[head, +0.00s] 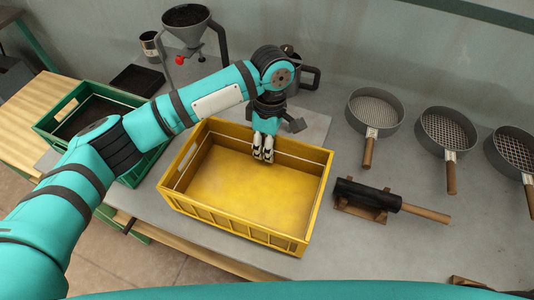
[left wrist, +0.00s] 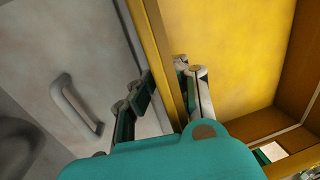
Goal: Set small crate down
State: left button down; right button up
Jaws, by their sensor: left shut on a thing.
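The small crate is yellow, open-topped and empty; its rim (head: 318,205) shows in the middle of the head view. My left gripper (head: 263,155) comes down onto the crate's back wall and is shut on it. In the left wrist view, the fingers of my left gripper (left wrist: 165,95) straddle the yellow wall (left wrist: 165,60), one inside and one outside. The crate looks about level over the grey tabletop (head: 400,255). I cannot tell whether its bottom touches the table. My right gripper is out of view.
A funnel (head: 188,28), metal cup (head: 150,45) and black tray (head: 137,80) are behind. A dark cylinder with wooden handle (head: 370,197) lies right, near several sieves (head: 375,110). The table's front edge is close to the yellow crate.

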pick_arm(q)
notch_tip(320, 180, down, 3)
jog(key=shift+r, duration=0.1)
jog(key=c, duration=1.4)
grip_release()
jog(key=shift+c, duration=0.2)
notch_tip(320, 180, up, 12)
jog(key=w, duration=0.1)
jog(key=shift+w+d, duration=0.35)
jog(key=shift+w, duration=0.05)
